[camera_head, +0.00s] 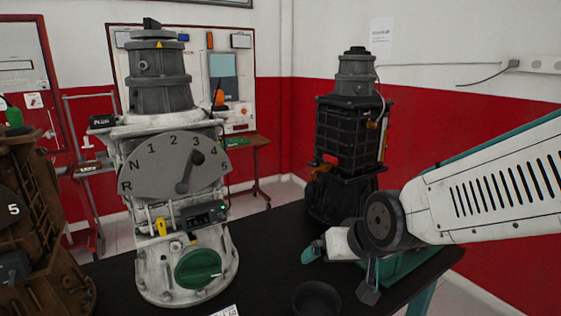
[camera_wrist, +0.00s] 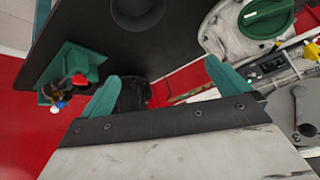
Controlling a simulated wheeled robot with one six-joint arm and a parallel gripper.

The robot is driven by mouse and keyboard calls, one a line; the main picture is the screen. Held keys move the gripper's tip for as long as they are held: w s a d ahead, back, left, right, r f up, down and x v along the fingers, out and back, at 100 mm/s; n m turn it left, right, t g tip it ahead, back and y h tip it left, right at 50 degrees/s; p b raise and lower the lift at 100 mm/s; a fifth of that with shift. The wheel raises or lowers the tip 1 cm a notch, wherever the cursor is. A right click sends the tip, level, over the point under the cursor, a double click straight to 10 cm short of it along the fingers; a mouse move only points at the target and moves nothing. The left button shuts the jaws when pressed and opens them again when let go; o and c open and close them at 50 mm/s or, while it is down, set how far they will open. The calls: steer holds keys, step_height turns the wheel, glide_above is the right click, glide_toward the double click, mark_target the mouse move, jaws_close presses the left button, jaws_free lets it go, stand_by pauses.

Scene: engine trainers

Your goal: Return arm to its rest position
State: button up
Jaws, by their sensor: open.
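My arm reaches in from the right edge in the head view, a white link with black slots and a dark round joint. My gripper (camera_head: 340,272) is at its end, low over the black table (camera_head: 268,240), to the right of the white engine trainer (camera_head: 185,245). In the wrist view my gripper (camera_wrist: 164,84) shows two green fingers spread apart, with nothing held between them.
The white trainer has a gear dial (camera_head: 175,165) and green knob (camera_head: 198,268). A dark trainer (camera_head: 345,140) stands behind my gripper; a brown one (camera_head: 35,230) is at left. A black bowl (camera_head: 316,298) is near the front. A teal box (camera_wrist: 78,70) sits at the table edge.

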steer(key=s+d+r+g+h, duration=0.1)
steer(key=s+d+r+g, duration=0.2)
steer(key=s+d, duration=0.4)
steer(key=s+d+r+m+g+h, duration=0.1)
steer(key=s+d+r+g+h, duration=0.1)
steer(key=s+d, duration=0.6)
steer(key=s, duration=0.5)
steer(key=shift+s+d+r+m+g, duration=0.2)
steer(key=shift+s+r+m+g, duration=0.1)
steer(key=shift+r+g, duration=0.1)
steer(key=shift+w, duration=0.1)
stand_by(0.4)
